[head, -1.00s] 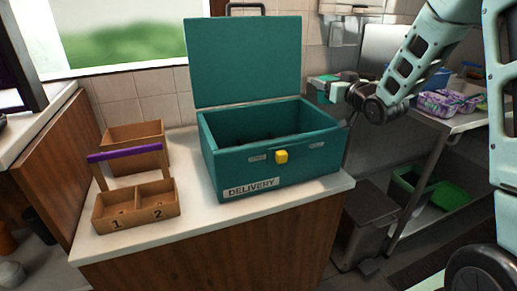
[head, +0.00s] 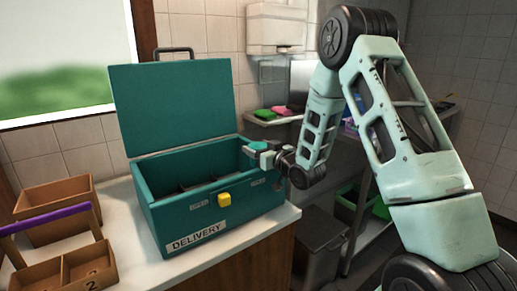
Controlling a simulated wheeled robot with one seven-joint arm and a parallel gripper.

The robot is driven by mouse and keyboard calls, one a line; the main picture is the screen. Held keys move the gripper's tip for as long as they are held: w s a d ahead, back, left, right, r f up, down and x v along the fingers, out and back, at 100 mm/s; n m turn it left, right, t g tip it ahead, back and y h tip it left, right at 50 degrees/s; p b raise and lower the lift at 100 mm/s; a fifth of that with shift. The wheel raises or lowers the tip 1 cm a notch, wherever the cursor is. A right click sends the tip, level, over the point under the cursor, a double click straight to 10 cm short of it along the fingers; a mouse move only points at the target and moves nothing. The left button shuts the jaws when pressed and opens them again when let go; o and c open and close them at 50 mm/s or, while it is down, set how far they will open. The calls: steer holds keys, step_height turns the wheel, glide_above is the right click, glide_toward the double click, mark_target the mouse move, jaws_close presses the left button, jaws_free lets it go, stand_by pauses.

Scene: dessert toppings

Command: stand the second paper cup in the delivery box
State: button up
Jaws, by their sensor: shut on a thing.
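The delivery box (head: 215,220) is a teal case on the counter with its lid (head: 175,108) standing open. Dark dividers (head: 200,183) show inside it; the bottom is hidden by the front wall. My gripper (head: 262,152) is at the box's right rim, about level with it in the picture. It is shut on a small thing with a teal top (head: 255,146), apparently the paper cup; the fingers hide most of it. I cannot tell whether it is over the opening or just outside. No other paper cup is visible.
A wooden carrier (head: 60,268) with a purple handle and a brown open box (head: 52,190) stand left of the delivery box. A yellow latch (head: 224,199) is on its front. A shelf with colourful items is behind my arm.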

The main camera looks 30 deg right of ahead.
steer(key=shift+s+f+b, duration=0.2)
steer(key=shift+f+b, duration=0.5)
steer(key=shift+b, duration=0.1)
steer(key=o, duration=1.1)
steer(key=shift+f, duration=0.15)
steer(key=shift+c, duration=0.2)
steer(key=shift+r+p, duration=0.7)
steer(key=shift+p, duration=0.2)
steer(key=s+b, duration=0.2)
steer(key=s, duration=0.9)
steer(key=shift+s+d+r, duration=0.2)
steer(key=shift+s+d, duration=0.15)
steer(key=shift+d, duration=0.05)
